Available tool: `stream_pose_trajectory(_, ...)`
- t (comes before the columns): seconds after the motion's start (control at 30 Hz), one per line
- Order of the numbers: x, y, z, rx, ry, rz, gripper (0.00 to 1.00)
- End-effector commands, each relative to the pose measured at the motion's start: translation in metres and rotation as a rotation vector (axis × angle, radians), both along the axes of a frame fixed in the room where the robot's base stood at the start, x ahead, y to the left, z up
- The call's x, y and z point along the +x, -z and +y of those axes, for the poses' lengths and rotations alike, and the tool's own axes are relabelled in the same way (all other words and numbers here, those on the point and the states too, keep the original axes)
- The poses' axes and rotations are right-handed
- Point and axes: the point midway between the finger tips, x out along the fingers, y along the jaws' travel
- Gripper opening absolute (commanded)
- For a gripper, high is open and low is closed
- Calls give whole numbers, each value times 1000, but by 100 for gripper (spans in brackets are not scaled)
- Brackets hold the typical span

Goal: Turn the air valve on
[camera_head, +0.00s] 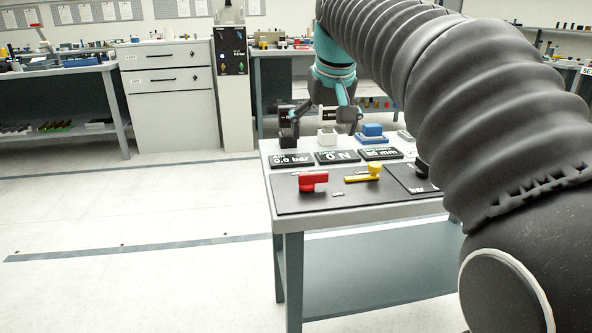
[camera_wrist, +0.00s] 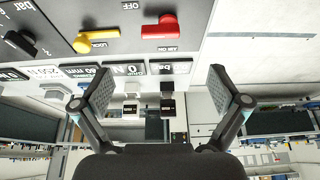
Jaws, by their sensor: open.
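The red air valve handle (camera_head: 313,181) is on the dark panel at the near left of the bench; its lever points right in the head view. It also shows at the top of the wrist view (camera_wrist: 160,28), beside an "AIR ON" label (camera_wrist: 168,48), with an "OFF" label (camera_wrist: 130,5) off its lever side. The air display (camera_head: 291,160) reads 0.0 bar. My gripper (camera_head: 323,125) is open and empty over the far side of the bench, behind the displays and apart from the valve. Its spread fingers (camera_wrist: 153,92) show in the wrist view.
A yellow lock handle (camera_head: 362,174) is right of the red one, with a black knob (camera_head: 421,168) further right, partly behind my arm. The force display (camera_head: 338,157) and a millimetre display (camera_head: 381,154) line the panel. A blue block (camera_head: 373,132) stands behind. Floor left is clear.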

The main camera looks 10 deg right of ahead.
Motion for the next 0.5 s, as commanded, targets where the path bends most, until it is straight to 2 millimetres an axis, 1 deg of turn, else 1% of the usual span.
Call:
stream_pose_trajectory(0.03,5,-2,0,0,-1,2,98)
stream_pose_trajectory(0.13,10,-2,0,0,-1,3,98)
stream_pose_trajectory(0.23,13,7,1,0,-2,6,98)
stream_pose_trajectory(0.37,20,26,1,0,-2,6,98)
stream_pose_trajectory(0.5,30,50,1,0,-2,6,98)
